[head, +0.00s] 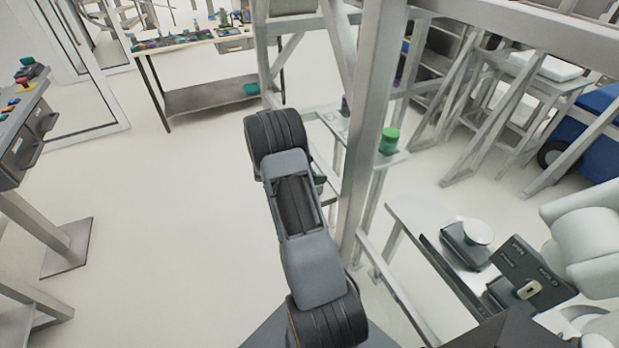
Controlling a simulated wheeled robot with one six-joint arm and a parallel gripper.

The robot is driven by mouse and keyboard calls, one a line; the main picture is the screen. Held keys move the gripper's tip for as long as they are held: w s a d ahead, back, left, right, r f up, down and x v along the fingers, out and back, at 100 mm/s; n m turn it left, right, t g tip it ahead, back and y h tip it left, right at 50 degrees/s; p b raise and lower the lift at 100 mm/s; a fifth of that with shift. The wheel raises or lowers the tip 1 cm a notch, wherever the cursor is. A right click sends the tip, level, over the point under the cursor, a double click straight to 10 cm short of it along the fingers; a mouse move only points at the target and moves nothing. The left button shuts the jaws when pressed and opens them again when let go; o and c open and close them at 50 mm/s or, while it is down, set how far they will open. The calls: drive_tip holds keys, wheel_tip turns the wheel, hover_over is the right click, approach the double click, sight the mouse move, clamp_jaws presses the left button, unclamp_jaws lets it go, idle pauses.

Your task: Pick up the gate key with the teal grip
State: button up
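I cannot make out a gate key with a teal grip for certain. The far workbench (205,38) at the top holds several small coloured items, some greenish or teal, too small to identify. A small teal-green item (251,89) lies on its lower shelf. My dark grey arm stands up through the middle of the head view. My gripper is not visible. A small greenish patch shows just right of my arm's upper part, mostly hidden, and I cannot tell what it is.
A metal frame post (370,130) rises close right of my arm. Behind it, a small stand (400,158) bears a green cylinder (389,141). A control desk (22,128) is at left, a bench with a white machine (580,250) at right. Floor between is clear.

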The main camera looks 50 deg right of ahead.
drive_tip(key=c, duration=0.9)
drive_tip(key=shift+r, duration=0.15)
drive_tip(key=shift+r+b, duration=0.45)
drive_tip(key=shift+r, duration=0.1)
drive_tip(key=s+a+r+b, duration=0.1)
drive_tip(key=s+a+r, duration=0.2)
drive_tip(key=r, duration=0.1)
drive_tip(key=s+a+r+b, duration=0.1)
drive_tip(key=s+a+r, duration=0.2)
drive_tip(key=s+a+r+b, duration=0.1)
drive_tip(key=s+a+r, duration=0.2)
drive_tip(key=s+r, duration=0.1)
drive_tip(key=shift+s+a+r+b, duration=0.1)
drive_tip(key=shift+a+r+b, duration=0.2)
drive_tip(key=shift+a+r, duration=0.05)
drive_tip(key=shift+r, duration=0.15)
wheel_tip(320, 180, up, 6)
drive_tip(key=p, duration=0.6)
